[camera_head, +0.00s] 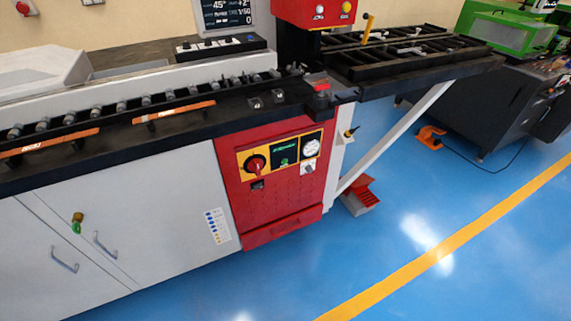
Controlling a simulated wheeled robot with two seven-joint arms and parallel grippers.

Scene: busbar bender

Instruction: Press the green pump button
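A red cabinet front (270,205) on the busbar bender carries a yellow and black control panel (247,154). A small green button (284,162) sits in the middle of this panel, below a dark label with green marks (285,148). It is too small to tell whether it is pressed. A red rotary knob (256,164) is left of it. A round white gauge (312,147) is to the right, with a small switch (308,167) below it. Neither of my grippers shows in the head view.
A black work top with rollers (120,107) runs along the machine above grey cabinet doors (130,215). A slatted side table (420,65) juts out right, held by a slanted white brace (395,137). A red pedal (362,194) stands on the blue floor, which is clear in front.

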